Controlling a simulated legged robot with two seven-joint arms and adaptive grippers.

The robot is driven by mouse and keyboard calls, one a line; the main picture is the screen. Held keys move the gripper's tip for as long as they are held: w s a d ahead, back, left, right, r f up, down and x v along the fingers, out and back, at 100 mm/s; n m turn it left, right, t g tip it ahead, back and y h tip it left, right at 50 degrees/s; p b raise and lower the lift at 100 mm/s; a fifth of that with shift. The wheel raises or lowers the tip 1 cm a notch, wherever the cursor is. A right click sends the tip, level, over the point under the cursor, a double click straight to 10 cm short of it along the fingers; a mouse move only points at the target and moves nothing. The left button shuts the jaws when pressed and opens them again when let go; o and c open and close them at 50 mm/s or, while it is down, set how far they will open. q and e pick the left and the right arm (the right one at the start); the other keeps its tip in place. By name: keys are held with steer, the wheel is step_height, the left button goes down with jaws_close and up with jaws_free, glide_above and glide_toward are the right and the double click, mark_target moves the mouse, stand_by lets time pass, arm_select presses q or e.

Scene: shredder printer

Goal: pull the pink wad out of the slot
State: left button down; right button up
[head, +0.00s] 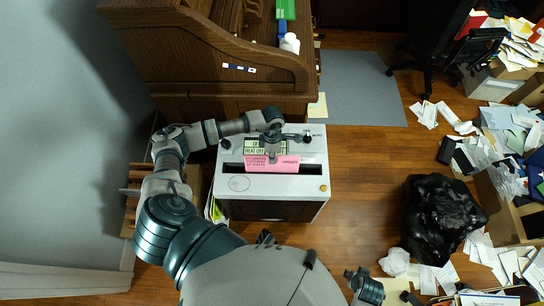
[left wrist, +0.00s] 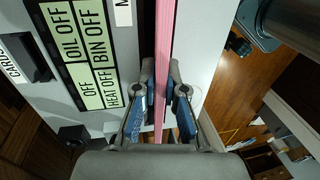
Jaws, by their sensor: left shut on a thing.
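The pink wad (head: 271,164) is a flat stack of pink sheets with dark print, standing in the slot (head: 234,165) on top of the grey shredder (head: 318,170). My left gripper (head: 271,152) reaches over the shredder from the left and is at the wad's upper edge. In the left wrist view the wad (left wrist: 165,45) shows edge-on as a pink strip running between the two fingers of my left gripper (left wrist: 163,88), which are shut on it. The wad's lower part is hidden in the slot. A dark part of my right arm shows at the bottom edge; its fingers are unclear.
A green label panel (left wrist: 88,50) lies beside the slot, and a knob (head: 307,138) sits at the shredder's back right. A wooden desk (head: 200,60) stands behind. A black bag (head: 440,218) and scattered papers lie on the right. Floor just right of the shredder is clear.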

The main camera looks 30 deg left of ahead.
stand_by(0.3)
arm_select(q)
steer(key=shift+r+p, duration=2.35)
steer(key=shift+r, duration=1.2)
